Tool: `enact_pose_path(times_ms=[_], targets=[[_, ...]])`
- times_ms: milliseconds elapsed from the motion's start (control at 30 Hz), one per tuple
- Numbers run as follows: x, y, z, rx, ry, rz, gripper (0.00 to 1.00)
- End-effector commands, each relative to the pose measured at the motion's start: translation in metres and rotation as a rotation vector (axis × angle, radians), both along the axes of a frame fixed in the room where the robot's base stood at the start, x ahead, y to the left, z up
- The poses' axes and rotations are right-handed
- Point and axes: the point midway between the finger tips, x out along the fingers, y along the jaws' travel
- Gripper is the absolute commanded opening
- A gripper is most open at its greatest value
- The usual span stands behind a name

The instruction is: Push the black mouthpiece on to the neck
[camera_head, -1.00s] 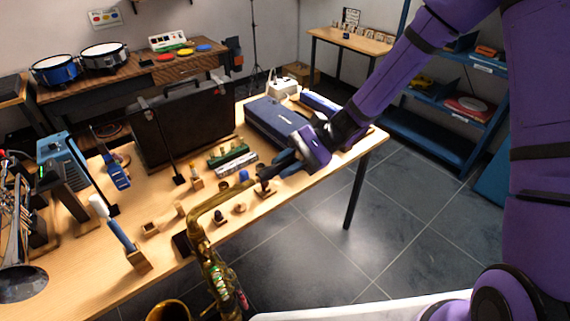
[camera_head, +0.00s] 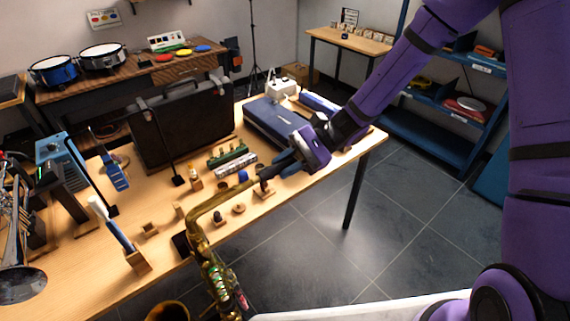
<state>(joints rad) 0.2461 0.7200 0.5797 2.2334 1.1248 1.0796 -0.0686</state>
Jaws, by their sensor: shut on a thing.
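A brass saxophone (camera_head: 214,272) stands upright at the table's front edge. Its curved neck (camera_head: 205,207) reaches up and right to a dark end. My gripper (camera_head: 277,169) is shut on the black mouthpiece (camera_head: 266,173), beyond the neck's end and in line with it. The mouthpiece appears to meet the tip of the neck, but how far it sits over it cannot be told. The fingers hide part of the mouthpiece.
The wooden table (camera_head: 100,267) holds a dark case (camera_head: 182,125), a blue case (camera_head: 272,118) behind my gripper, and small wooden stands. A brush (camera_head: 113,226) stands at the left. Open floor (camera_head: 310,245) lies right of the saxophone.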

Motion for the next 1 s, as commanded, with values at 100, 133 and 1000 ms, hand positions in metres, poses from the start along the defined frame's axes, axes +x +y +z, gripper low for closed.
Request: enact_pose_path(times_ms=[100, 133, 1000], targets=[[-0.0001, 0.0002, 0.0001, 0.000, 0.000, 0.000, 0.00], [-0.0001, 0.0004, 0.0000, 0.000, 0.000, 0.000, 0.00], [-0.0055, 0.0080, 0.0001, 0.000, 0.000, 0.001, 0.00]])
